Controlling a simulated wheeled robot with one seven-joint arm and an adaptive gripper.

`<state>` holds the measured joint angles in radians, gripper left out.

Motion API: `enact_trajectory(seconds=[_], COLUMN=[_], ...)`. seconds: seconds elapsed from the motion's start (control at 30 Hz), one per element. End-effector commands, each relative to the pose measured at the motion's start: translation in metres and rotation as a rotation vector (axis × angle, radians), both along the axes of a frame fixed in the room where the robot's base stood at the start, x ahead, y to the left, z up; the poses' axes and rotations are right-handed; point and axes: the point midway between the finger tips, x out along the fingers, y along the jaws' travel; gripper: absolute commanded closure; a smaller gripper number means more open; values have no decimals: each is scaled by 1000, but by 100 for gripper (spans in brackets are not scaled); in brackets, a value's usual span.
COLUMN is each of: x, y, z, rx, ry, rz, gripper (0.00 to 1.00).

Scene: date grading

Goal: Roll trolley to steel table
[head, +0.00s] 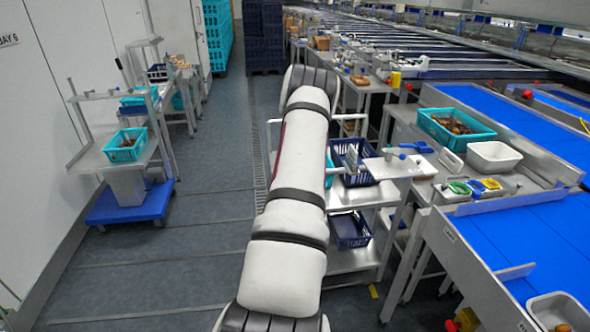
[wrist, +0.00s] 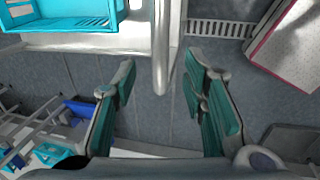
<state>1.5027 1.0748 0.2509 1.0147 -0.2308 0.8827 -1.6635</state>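A steel trolley (head: 350,262) stands right of my arm in the head view, with dark blue baskets (head: 352,230) on its shelves. Its handle partly shows left of my arm. In the wrist view, the trolley's top (wrist: 85,42) holds a teal crate (wrist: 60,22), and its handle bar (wrist: 163,50) points toward my gripper (wrist: 160,80). My gripper is open, with the bar's end between or just beyond its fingertips; contact is not clear. In the head view my arm hides the gripper. A steel table (head: 520,184) with a white tub stands right of the trolley.
A steel stand on a blue base (head: 130,203) stands by the left wall with a teal crate (head: 126,145). Blue conveyor belts (head: 525,245) run on the right. Stacked crates (head: 262,35) stand at the back. The floor (head: 205,235) between the stand and my arm is clear.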

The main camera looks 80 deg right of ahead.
Motion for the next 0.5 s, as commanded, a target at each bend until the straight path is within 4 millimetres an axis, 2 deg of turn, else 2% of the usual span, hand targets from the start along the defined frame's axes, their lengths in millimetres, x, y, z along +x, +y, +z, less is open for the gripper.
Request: enact_trajectory(seconds=[0.03,0.2,0.3,0.5], x=[-1,-4,-5,-5], y=[2,7,9,11], z=[11,39,50,57], rx=[-1,0,0,2], ry=[1,1,1,1], rz=[0,0,0,0], gripper=[61,61,61,61])
